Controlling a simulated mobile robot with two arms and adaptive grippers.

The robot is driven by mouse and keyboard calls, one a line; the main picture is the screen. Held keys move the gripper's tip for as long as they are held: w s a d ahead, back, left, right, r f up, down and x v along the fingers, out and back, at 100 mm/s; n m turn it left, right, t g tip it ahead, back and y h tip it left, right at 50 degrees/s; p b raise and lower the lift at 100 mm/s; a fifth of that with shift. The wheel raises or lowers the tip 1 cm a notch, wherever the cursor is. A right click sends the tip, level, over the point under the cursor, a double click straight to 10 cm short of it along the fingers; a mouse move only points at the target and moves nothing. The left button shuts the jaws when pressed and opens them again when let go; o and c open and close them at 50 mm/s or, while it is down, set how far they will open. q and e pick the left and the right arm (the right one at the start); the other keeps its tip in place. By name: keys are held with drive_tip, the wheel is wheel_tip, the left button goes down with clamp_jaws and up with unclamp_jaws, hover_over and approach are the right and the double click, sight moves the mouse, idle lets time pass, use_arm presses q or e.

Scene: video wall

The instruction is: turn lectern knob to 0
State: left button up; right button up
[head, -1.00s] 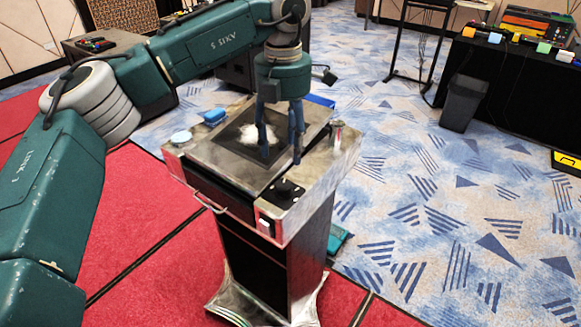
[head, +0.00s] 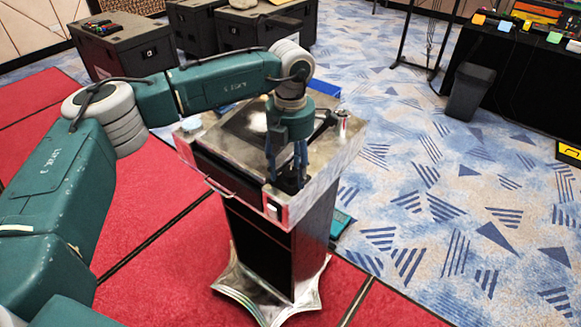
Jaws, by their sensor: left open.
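The lectern (head: 262,240) stands in the middle of the head view, a metal-topped stand with a dark front panel. Its black knob (head: 287,184) is at the near right corner of the top, mostly hidden by my left gripper. My left gripper (head: 286,176) is open and points down over that corner, with one finger at each side of the knob. I cannot tell whether the fingers touch it. The knob's pointer and scale cannot be read. My right gripper is not in view.
A small cylinder (head: 343,124) stands at the lectern top's right edge. A drawer-like handle (head: 217,187) juts from the front left. Dark cases (head: 125,48) stand behind, and a black bin (head: 470,92) is at right. The carpet to the right is clear.

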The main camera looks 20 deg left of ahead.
use_arm(q)
drive_tip(key=c, duration=1.2)
drive_tip(key=shift+o, duration=0.2)
drive_tip(key=shift+n+b, duration=0.4)
drive_tip(key=shift+b, duration=0.05)
drive_tip(key=n+b, duration=0.2)
drive_tip(key=n, duration=0.1)
drive_tip(key=shift+f, duration=0.1)
drive_tip(key=n+b, duration=0.3)
drive_tip(key=n, duration=0.1)
drive_tip(key=shift+r+n+b, duration=0.2)
drive_tip(key=shift+n+b, duration=0.6)
drive_tip(key=shift+n, duration=1.3)
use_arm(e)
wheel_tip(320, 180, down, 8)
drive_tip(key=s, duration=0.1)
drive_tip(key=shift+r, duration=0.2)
use_arm(q)
drive_tip(key=shift+w, duration=0.1)
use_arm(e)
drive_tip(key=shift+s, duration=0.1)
